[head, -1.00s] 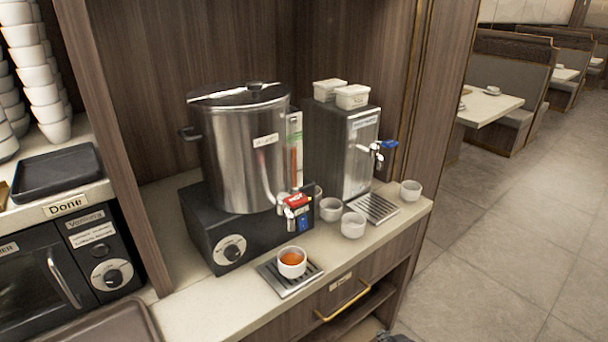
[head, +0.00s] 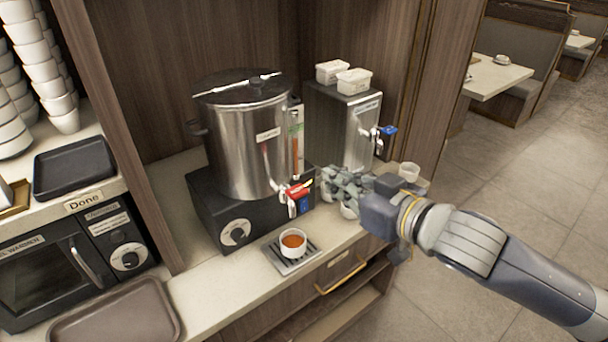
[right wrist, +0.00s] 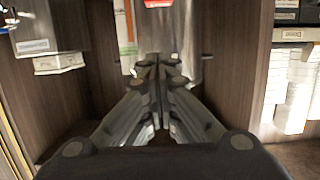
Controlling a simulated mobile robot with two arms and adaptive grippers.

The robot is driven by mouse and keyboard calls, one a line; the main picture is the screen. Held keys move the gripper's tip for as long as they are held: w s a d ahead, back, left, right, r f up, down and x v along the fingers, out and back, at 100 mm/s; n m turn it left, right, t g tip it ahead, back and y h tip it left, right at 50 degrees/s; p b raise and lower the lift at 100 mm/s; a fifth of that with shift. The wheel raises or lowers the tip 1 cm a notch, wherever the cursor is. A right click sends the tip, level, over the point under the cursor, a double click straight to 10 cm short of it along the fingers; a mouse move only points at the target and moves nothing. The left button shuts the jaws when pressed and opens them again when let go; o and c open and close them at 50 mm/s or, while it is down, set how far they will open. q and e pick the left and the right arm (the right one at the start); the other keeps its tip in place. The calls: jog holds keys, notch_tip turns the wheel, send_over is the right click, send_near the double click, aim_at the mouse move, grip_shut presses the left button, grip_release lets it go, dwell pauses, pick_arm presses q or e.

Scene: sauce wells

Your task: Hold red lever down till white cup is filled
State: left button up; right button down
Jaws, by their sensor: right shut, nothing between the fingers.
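The red lever (head: 298,192) is on the tap at the front of the large steel urn (head: 245,140); a red piece, likely this lever, also shows at the top edge of the right wrist view (right wrist: 158,3). The white cup (head: 293,246) stands upright under the tap on a metal drip tray (head: 284,266), with orange-brown liquid inside. My right gripper (head: 326,180) is shut and empty, a little right of the red lever and apart from it as far as I can tell. Its fingers meet in the right wrist view (right wrist: 158,62). My left gripper is out of view.
A steel dispenser (head: 343,125) with a blue-handled tap (head: 388,130) stands to the right. White cups near it are partly hidden by my right gripper; one (head: 409,172) shows beyond. A brown tray (head: 118,318) lies at the front left. Stacked cups (head: 60,100) stand far left.

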jog(key=shift+a, duration=0.1)
dwell(0.3)
jog(key=p, duration=0.4)
send_over(291, 189)
jog(key=s+d, duration=0.2)
jog(key=d, duration=0.1)
notch_tip(291, 189, down, 2)
notch_tip(291, 189, down, 4)
jog(key=shift+a+f, duration=0.15)
jog(key=shift+f, duration=0.05)
jog(key=shift+f, duration=0.1)
